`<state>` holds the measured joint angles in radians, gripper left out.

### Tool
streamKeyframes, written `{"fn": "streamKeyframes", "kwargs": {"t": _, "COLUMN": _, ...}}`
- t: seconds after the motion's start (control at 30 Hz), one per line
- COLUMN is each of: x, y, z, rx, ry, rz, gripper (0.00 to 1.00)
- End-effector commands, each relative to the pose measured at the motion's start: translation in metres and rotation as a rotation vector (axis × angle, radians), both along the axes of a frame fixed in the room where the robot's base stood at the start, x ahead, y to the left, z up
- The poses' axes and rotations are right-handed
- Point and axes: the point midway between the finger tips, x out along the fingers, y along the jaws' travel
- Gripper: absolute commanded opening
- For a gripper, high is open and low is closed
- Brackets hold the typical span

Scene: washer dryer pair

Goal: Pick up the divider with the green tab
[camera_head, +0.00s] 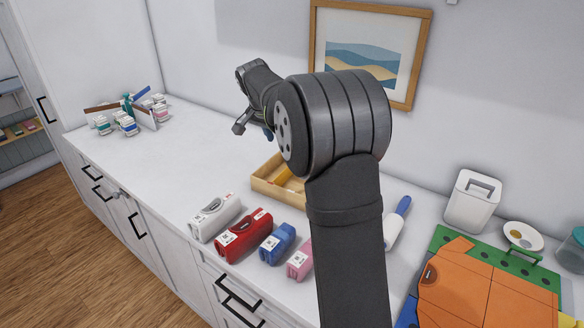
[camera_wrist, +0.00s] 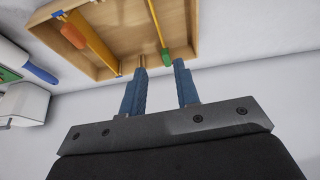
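The divider with the green tab (camera_wrist: 166,55) is a thin light strip in the wooden tray (camera_wrist: 205,35) in the wrist view. Its tab lies near the tray's near wall, in line with the gap between my fingertips and slightly beyond them. My gripper (camera_wrist: 160,66) has two blue fingers, apart, with nothing seen gripped between them. A small brown piece shows at the left fingertip; I cannot tell what it is. In the head view the tray (camera_head: 262,190) is partly hidden behind my arm, and the green tab is not visible there.
A yellow divider with an orange tab (camera_wrist: 73,37) lies left in the tray. In the head view, white (camera_head: 215,212), red (camera_head: 243,238), blue (camera_head: 278,243) and pink (camera_head: 300,262) packs stand in front of the tray. Bottles (camera_head: 127,122) stand far left; the counter between is clear.

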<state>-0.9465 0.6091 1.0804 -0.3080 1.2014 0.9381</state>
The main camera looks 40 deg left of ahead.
Motion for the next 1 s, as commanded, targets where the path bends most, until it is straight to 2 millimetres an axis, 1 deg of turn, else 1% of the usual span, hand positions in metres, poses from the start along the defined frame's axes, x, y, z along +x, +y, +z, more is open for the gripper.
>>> {"fn": "streamKeyframes", "kwargs": {"t": 0.17, "x": 0.011, "y": 0.000, "z": -0.017, "rx": -0.012, "ry": -0.004, "rz": 0.000, "gripper": 0.29}}
{"fn": "streamKeyframes", "kwargs": {"t": 0.5, "x": 0.039, "y": 0.002, "z": -0.084, "rx": -0.011, "ry": -0.002, "rz": 0.000, "gripper": 0.29}}
{"fn": "streamKeyframes", "kwargs": {"t": 0.6, "x": 0.045, "y": 0.003, "z": -0.100, "rx": -0.010, "ry": -0.003, "rz": 0.000, "gripper": 0.29}}
{"fn": "streamKeyframes", "kwargs": {"t": 0.7, "x": 0.049, "y": 0.004, "z": -0.110, "rx": -0.010, "ry": -0.003, "rz": 0.000, "gripper": 0.29}}
{"fn": "streamKeyframes", "kwargs": {"t": 0.87, "x": 0.052, "y": 0.004, "z": -0.117, "rx": -0.008, "ry": -0.004, "rz": 0.001, "gripper": 0.29}}
{"fn": "streamKeyframes", "kwargs": {"t": 1.0, "x": 0.057, "y": 0.004, "z": -0.128, "rx": -0.010, "ry": -0.003, "rz": 0.000, "gripper": 0.29}}
